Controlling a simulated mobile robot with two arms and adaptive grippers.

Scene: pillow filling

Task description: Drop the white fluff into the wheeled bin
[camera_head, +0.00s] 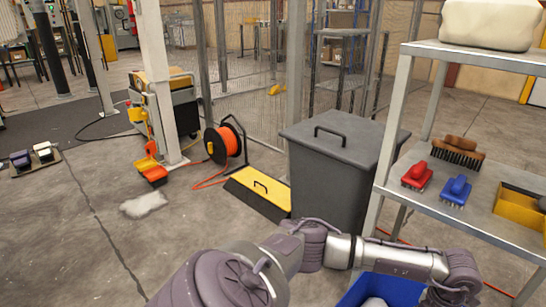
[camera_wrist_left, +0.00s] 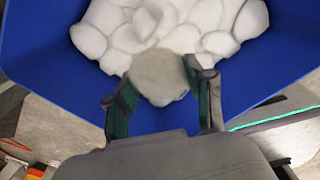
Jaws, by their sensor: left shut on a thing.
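My left gripper (camera_wrist_left: 160,86) is shut on a greyish-white piece of fluff (camera_wrist_left: 158,70) in the left wrist view, with a finger on each side of it. The held fluff is over the blue bin (camera_wrist_left: 40,45). Several other pieces of white fluff (camera_wrist_left: 165,22) lie in the blue bin beyond it. In the head view the blue bin (camera_head: 385,289) is at the bottom edge, partly behind my arm, and my left fingers cannot be made out. No wheels show on the blue bin. My right gripper is in neither view.
A dark grey lidded bin (camera_head: 335,165) stands behind my arm. A metal shelf (camera_head: 480,205) with brushes is close on the right. A white patch (camera_head: 143,204) lies on the floor at left, near an orange cable reel (camera_head: 224,142) and a yellow-black ramp (camera_head: 258,192).

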